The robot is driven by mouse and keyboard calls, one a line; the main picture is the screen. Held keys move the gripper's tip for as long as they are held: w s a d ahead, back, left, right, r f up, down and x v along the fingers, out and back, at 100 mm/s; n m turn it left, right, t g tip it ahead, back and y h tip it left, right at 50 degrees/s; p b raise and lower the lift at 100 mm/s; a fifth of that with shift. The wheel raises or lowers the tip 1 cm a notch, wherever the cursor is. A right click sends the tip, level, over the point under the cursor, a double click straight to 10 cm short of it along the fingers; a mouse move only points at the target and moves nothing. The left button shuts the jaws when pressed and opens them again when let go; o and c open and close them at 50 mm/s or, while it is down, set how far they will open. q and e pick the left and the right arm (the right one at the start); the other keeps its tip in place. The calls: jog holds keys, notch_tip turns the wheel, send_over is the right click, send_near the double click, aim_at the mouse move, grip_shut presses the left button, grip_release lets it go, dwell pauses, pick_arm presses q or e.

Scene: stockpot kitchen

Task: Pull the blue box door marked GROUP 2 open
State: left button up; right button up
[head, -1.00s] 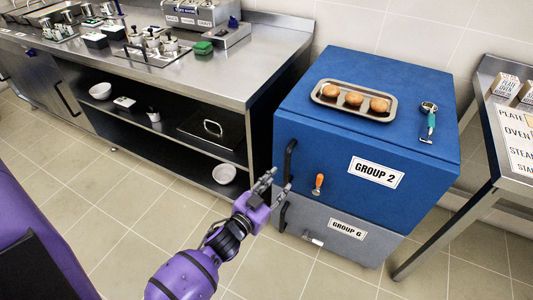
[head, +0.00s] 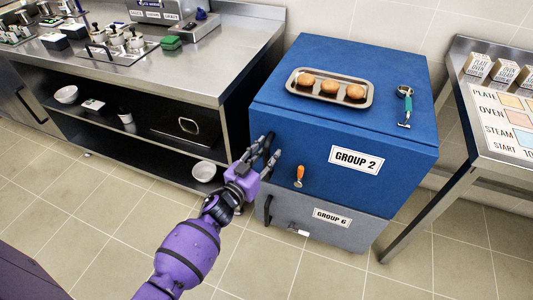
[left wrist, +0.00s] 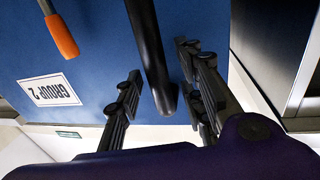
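The door looks shut. Its black bar handle (left wrist: 151,50) is at the door's left side, partly hidden by my fingers in the head view. My left gripper (head: 270,149) is at this handle, fingers apart. In the left wrist view the handle's end lies between the fingers, with gaps visible on both sides. An orange-handled latch or lever (head: 300,176) sits on the front, right of the handle. My right gripper is not in view.
A tray (head: 330,100) with buns and a teal-handled tool (head: 406,105) lie on the box top. A grey GROUP 6 box (head: 345,232) stands below. The steel counter (head: 205,75) is close on the left, a steel table (head: 480,125) on the right. Floor in front is clear.

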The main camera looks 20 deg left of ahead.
pick_arm(q)
grip_shut()
jog(key=shift+s+d, duration=0.1)
jog(key=shift+s, duration=0.05)
dwell(0.4)
